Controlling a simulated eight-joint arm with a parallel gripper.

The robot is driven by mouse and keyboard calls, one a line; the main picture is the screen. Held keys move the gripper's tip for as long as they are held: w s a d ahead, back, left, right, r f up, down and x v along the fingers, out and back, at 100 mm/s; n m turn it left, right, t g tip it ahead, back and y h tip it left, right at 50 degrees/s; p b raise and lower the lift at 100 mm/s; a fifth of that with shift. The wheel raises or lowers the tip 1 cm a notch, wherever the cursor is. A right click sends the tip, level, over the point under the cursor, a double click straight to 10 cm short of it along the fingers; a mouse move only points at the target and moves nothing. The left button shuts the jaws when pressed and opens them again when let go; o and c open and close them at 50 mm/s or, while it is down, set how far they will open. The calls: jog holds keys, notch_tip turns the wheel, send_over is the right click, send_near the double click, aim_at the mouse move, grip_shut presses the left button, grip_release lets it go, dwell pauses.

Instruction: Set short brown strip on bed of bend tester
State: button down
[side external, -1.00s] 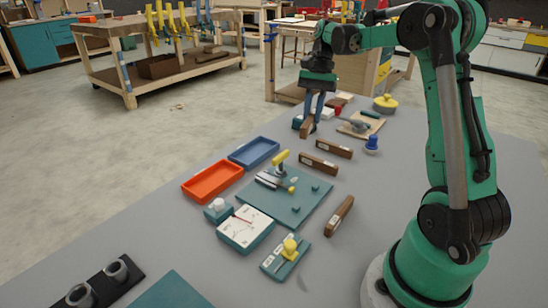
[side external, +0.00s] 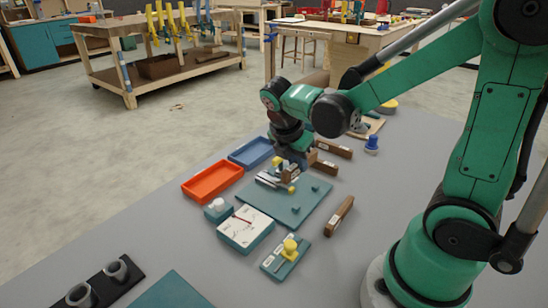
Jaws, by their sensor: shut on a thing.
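My gripper (side external: 291,160) points down over the upper left part of the bend tester (side external: 305,206), a teal plate with metal bars and a yellow-topped part. It is shut on a short brown strip (side external: 291,173), which is mostly hidden by the fingers. The strip is at or just above the metal bars; I cannot tell whether it touches them. Other brown strips lie on the table: one behind (side external: 332,148), one just right of my gripper (side external: 324,167), and one right of the plate (side external: 340,215).
An orange tray (side external: 212,181) and a blue tray (side external: 254,152) lie left of the tester. A dial box (side external: 245,229) and a yellow-knobbed teal block (side external: 286,257) stand in front. A blue knob (side external: 371,145) is at the right.

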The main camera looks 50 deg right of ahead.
jog(key=shift+a+f+n, duration=0.1)
jog(key=shift+f+n, duration=0.2)
jog(key=shift+f, duration=2.65)
jog(key=shift+f, duration=0.3)
jog(key=c, duration=0.7)
grip_release()
jog(key=o, duration=0.5)
